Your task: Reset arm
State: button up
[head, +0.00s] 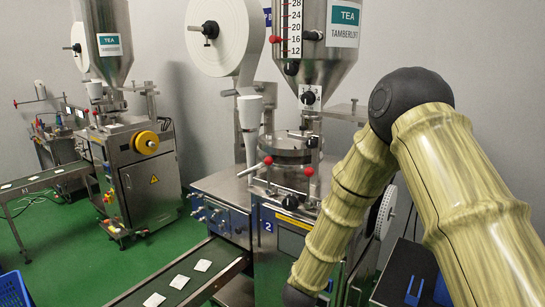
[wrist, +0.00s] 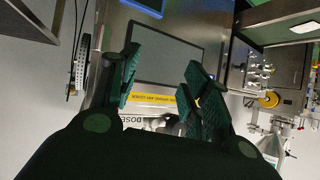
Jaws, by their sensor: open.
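My gripper (wrist: 163,66) is open in the wrist view, its two dark green ridged fingers apart with nothing between them. Behind the fingers is a dark screen (wrist: 168,52) on a steel machine front, with a yellow label strip (wrist: 153,99) beside it. The wrist picture looks upside down. In the head view my bamboo-patterned arm bends at a dark elbow on the right and reaches down to the bottom edge; the gripper fingers cannot be made out there.
The near packing machine (head: 285,155), marked 2, stands close left of my arm. Its conveyor (head: 218,256) carries several white teabags (head: 154,299). A second machine (head: 140,170) stands farther left. A blue crate (head: 13,288) is at lower left. Green floor (head: 65,250) is clear between conveyors.

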jog(key=s+d+f+n+g+y, duration=0.1)
jog(key=s+d+f+g, duration=0.1)
jog(key=s+f, duration=0.5)
jog(key=s+d+f+n+g, duration=0.1)
jog(key=s+d+f+g, duration=0.15)
jog(key=s+f, duration=0.5)
jog(key=s+d+f+g, duration=0.2)
jog(key=s+f, duration=0.2)
jog(key=s, duration=0.7)
jog(key=s+d+f+n+g+y, duration=0.1)
jog(key=s+d+f+g, duration=0.1)
jog(key=s, duration=0.9)
jog(key=s+d+f+g, duration=0.3)
jog(key=s+f, duration=0.2)
jog(key=s, duration=0.7)
jog(key=shift+d+f+y, duration=0.3)
jog(key=shift+d+f, duration=0.05)
jog(key=shift+d, duration=0.05)
